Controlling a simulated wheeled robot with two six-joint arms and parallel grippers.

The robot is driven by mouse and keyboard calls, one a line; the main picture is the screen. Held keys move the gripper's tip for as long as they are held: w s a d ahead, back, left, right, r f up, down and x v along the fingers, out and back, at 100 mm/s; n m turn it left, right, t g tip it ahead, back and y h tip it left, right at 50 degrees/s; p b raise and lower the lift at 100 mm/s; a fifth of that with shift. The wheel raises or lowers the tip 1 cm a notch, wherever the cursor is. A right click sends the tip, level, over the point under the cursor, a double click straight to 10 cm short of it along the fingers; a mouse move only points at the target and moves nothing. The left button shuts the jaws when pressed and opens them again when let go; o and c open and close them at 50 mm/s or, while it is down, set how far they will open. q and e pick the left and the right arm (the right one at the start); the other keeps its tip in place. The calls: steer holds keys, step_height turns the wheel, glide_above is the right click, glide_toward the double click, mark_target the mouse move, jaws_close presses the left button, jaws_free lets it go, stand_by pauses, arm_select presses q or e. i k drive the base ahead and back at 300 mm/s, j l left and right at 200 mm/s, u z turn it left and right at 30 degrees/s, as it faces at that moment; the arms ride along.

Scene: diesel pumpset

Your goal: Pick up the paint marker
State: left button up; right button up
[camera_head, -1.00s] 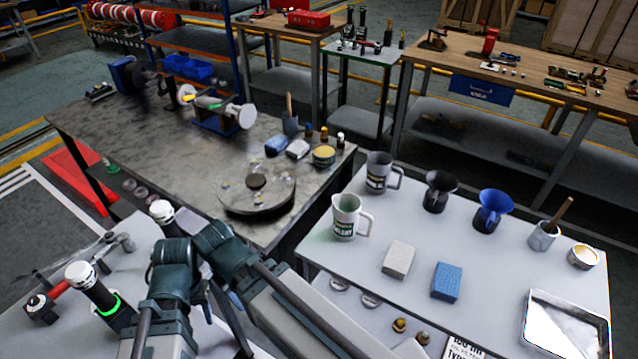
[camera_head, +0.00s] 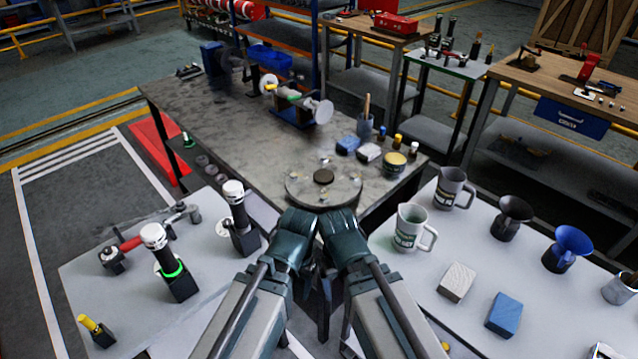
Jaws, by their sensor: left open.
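A slim yellow-capped piece (camera_head: 95,330) stands in a small black holder at the front left corner of the left white table; it looks like the paint marker, though it is too small to be certain. My two arms reach in from the bottom middle. The dark fingers of my left gripper (camera_head: 320,305) show partly between the arm links, open and with nothing seen in them. They are well to the right of the yellow-capped piece. My right gripper is hidden; only its arm shows.
The left white table (camera_head: 215,295) also holds two black cylinders with white caps (camera_head: 240,215) and a red-handled tool (camera_head: 135,242). A grey bench (camera_head: 225,135) with a round plate (camera_head: 323,180) lies ahead. A right table holds mugs (camera_head: 410,230), funnels and blocks (camera_head: 505,315).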

mark_target(92, 326)
steer(key=u, duration=1.95)
steer(key=k+l+z, duration=0.4)
steer(key=k, duration=0.2)
